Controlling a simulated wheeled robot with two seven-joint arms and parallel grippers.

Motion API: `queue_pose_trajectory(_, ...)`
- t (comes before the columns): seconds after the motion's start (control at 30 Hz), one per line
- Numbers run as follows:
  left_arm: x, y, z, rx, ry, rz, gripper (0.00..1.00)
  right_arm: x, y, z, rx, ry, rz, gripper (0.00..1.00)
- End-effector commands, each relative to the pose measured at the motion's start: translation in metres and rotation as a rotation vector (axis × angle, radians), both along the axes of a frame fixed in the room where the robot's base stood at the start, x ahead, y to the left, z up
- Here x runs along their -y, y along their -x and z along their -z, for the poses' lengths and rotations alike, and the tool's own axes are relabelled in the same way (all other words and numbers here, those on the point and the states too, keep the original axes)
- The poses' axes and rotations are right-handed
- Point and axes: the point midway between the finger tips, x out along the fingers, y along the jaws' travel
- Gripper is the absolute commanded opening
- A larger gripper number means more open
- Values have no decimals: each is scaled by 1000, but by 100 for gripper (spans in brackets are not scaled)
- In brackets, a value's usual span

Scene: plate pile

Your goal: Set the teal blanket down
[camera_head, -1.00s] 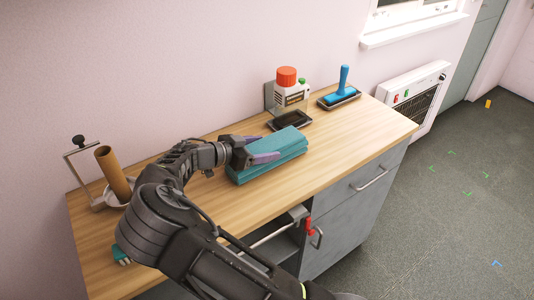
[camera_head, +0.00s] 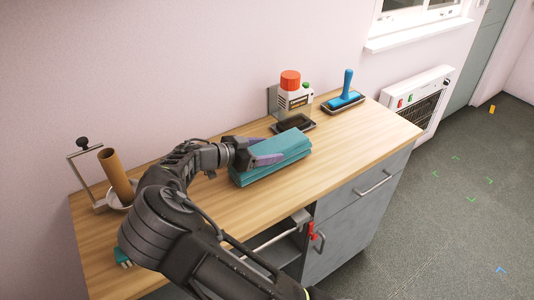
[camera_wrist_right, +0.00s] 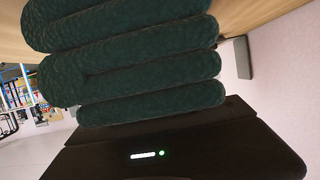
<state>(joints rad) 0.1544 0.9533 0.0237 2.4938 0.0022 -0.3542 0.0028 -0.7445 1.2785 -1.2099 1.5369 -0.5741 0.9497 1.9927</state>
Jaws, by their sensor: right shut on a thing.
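The teal blanket (camera_head: 272,158) is a folded bundle on the wooden worktop (camera_head: 330,151), at about the middle of its length. I cannot tell whether its underside touches the wood all along. My right gripper (camera_head: 266,160) comes from the left and is shut on the blanket's near left end. In the right wrist view the blanket's thick folded layers (camera_wrist_right: 140,55) fill the upper middle, right against the dark gripper body. The fingertips are hidden there. My left gripper is not in view.
A cardboard tube (camera_head: 115,174) stands at the left. The worktop right of the blanket is clear.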

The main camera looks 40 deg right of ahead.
Motion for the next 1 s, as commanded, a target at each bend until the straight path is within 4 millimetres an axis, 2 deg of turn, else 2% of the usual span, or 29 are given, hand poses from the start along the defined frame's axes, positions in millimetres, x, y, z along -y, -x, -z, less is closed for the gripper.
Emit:
queue_pose_trajectory(0.5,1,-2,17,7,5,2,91,0,-1,-85,4,2,-1,0)
queue_pose_trajectory(0.67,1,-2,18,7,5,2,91,1,0,-93,2,2,1,0)
queue_pose_trajectory(1.0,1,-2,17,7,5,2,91,1,0,-93,2,2,1,0)
